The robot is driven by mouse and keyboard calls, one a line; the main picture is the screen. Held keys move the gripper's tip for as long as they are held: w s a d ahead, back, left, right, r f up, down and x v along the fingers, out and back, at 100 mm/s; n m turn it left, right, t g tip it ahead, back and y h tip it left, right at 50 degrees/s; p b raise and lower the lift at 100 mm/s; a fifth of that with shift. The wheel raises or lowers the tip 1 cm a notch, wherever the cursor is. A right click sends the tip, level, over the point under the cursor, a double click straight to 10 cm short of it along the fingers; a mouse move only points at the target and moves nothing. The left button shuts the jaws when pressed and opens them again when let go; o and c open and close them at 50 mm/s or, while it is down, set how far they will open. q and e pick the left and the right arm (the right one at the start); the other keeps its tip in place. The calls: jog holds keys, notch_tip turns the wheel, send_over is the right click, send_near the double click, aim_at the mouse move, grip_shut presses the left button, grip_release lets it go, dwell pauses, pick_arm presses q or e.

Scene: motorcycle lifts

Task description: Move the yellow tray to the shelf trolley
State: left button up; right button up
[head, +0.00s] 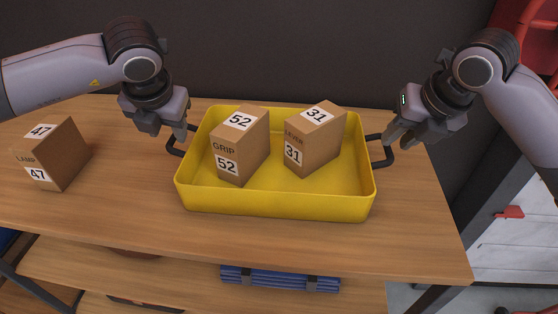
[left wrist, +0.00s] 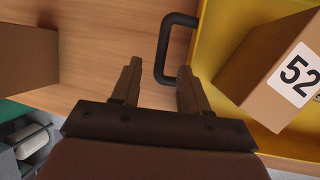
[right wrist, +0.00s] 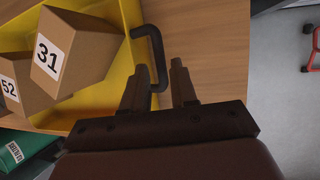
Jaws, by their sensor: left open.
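The yellow tray (head: 275,207) sits on the wooden bench top with a black handle at each end. It holds a GRIP box marked 52 (head: 240,145) and a LEVER box marked 31 (head: 314,140). My left gripper (head: 183,135) is open at the left handle (left wrist: 167,45), whose bar lies between the spread fingers (left wrist: 157,85). My right gripper (head: 397,138) is at the right handle (right wrist: 152,40); its fingers (right wrist: 160,85) stand apart, with the handle's end between them. No shelf trolley can be identified.
A LAMP box marked 47 (head: 53,155) stands on the bench (head: 120,215) left of the tray. A lower shelf (head: 195,275) holds blue folded items (head: 280,279). A dark wall is behind the bench. Grey floor shows at the right.

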aim_at(171, 138)
pick_arm(q)
jog(key=x, duration=0.7)
pick_arm(e)
jog(key=x, duration=0.7)
jog(key=shift+r, duration=0.1)
pick_arm(q)
jog(key=c, duration=0.3)
pick_arm(e)
jog(key=c, duration=0.3)
pick_arm(q)
grip_shut()
pick_arm(e)
grip_shut()
pick_arm(q)
jog(key=shift+r, duration=0.15)
pick_arm(e)
jog(key=shift+r, duration=0.1)
